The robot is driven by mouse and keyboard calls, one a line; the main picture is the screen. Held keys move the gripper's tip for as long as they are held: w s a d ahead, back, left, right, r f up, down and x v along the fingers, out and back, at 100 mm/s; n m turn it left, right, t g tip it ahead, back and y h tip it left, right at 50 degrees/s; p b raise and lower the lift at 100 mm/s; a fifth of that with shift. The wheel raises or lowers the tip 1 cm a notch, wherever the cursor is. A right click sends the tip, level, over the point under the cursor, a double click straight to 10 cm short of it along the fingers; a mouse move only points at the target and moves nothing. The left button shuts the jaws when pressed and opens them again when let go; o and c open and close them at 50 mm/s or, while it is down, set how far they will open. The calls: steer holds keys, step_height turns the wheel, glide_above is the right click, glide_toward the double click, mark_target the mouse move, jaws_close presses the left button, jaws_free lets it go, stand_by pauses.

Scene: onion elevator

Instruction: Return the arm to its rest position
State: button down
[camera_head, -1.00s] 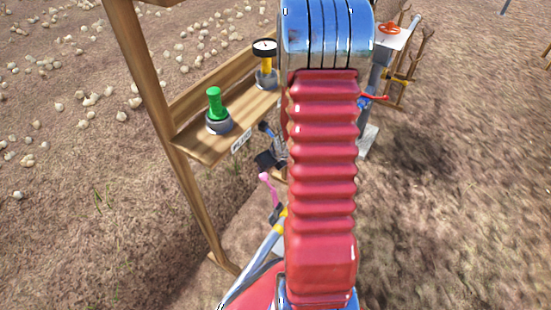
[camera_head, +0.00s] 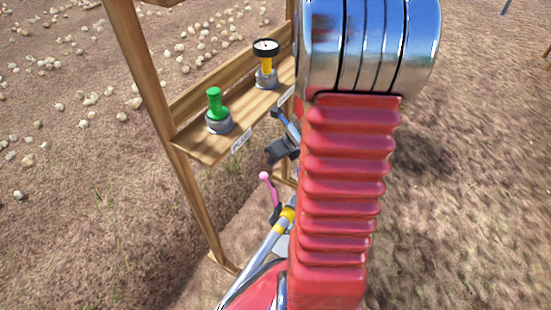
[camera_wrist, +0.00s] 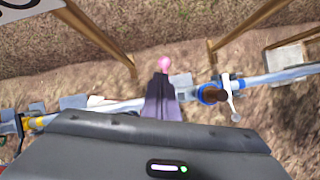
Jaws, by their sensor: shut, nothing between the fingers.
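My arm, a red ribbed sleeve with a shiny metal joint, fills the middle right of the head view. In the wrist view, my gripper (camera_wrist: 162,80) shows as a dark tapered shape, its fingers together with nothing between them. Beyond its tip is a pink knob (camera_wrist: 165,63), apparently that of the pink lever (camera_head: 268,188) in the head view; I cannot tell the gap. In the head view, a dark part of my arm's end shows left of the sleeve, and the fingertips are not clear there.
A wooden shelf (camera_head: 207,146) at left holds a green-handled fitting (camera_head: 216,112) and a yellow-stemmed gauge (camera_head: 265,64). Its post (camera_head: 151,100) stands beside it. A metal pipe and blue fitting (camera_wrist: 205,95) cross the wrist view. Onions lie on soil at far left; open ground is right.

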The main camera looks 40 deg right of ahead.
stand_by(0.7)
steer(key=s+a+r+m, duration=0.3)
steer(key=a+r+m, duration=0.4)
steer(key=m, duration=0.4)
steer(key=s+a+r+m, duration=0.4)
steer(key=a+r+m, duration=0.4)
steer(key=a+m, duration=0.2)
steer(key=s+a+r+m, duration=0.3)
steer(key=a+r+m, duration=0.5)
steer(key=m, duration=0.6)
steer(key=shift+s+a, duration=0.3)
steer(key=shift+a, duration=0.4)
